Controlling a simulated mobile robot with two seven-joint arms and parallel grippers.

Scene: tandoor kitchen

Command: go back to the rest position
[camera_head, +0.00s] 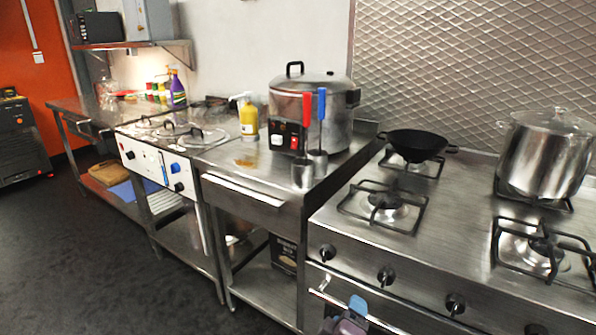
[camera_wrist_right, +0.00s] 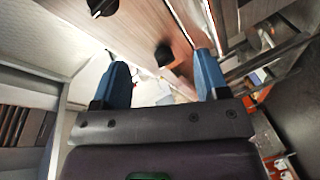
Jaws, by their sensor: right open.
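My right gripper (camera_head: 355,306) shows at the bottom edge of the head view, low in front of the stove's front panel. In the right wrist view its two blue fingers stand wide apart, and the gripper (camera_wrist_right: 162,76) is open with nothing between the fingers. A black stove knob (camera_wrist_right: 164,55) shows beyond the gap. I cannot tell whether the gripper touches the stove front. My left gripper is not in view.
The stove (camera_head: 400,255) has a front rail close to my right gripper. A black wok (camera_head: 415,145) and a steel pot (camera_head: 545,158) stand on it. A large cooker (camera_head: 338,110) stands on the counter to the left. Open dark floor (camera_head: 80,260) lies at left.

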